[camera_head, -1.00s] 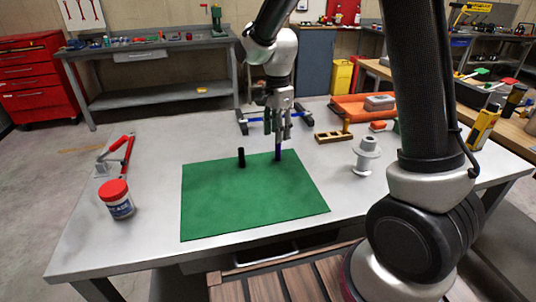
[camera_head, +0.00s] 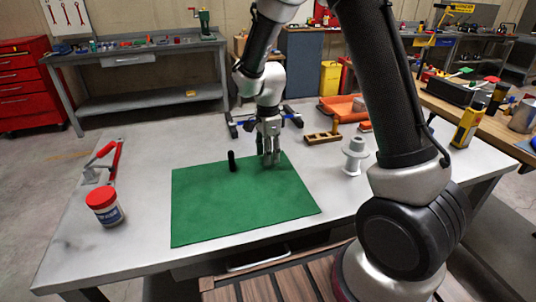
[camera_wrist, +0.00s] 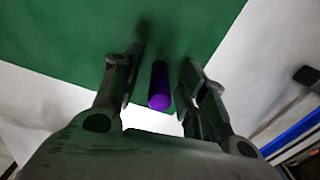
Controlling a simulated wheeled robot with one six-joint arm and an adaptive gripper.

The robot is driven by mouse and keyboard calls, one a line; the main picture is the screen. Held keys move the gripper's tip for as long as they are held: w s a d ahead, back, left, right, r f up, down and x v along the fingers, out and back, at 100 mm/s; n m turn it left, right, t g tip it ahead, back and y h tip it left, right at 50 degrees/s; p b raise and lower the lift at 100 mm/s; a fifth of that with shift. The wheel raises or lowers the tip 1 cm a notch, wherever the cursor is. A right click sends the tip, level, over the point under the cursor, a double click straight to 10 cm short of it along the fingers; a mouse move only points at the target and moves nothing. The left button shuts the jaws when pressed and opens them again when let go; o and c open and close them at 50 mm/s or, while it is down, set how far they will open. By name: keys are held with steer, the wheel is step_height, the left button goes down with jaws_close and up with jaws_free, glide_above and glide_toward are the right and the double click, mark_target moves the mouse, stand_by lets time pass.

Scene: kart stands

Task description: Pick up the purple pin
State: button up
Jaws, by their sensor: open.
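The purple pin (camera_wrist: 159,88) stands between the two open fingers of my gripper (camera_wrist: 160,82) in the wrist view, with a gap on each side. It is close to the fingers and nearer the right one. In the head view my gripper (camera_head: 270,157) points down at the far right part of the green mat (camera_head: 245,205) and hides the pin. A black pin (camera_head: 232,161) stands upright on the mat to the left of my gripper.
A white spool-like part (camera_head: 354,157) stands right of the mat. A wooden block with holes (camera_head: 323,138) and a blue-and-black tool (camera_head: 240,124) lie behind. A red-lidded jar (camera_head: 104,207) and a red-handled tool (camera_head: 114,160) are at left.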

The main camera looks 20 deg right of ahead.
jaws_close()
steer(key=shift+r, duration=0.1)
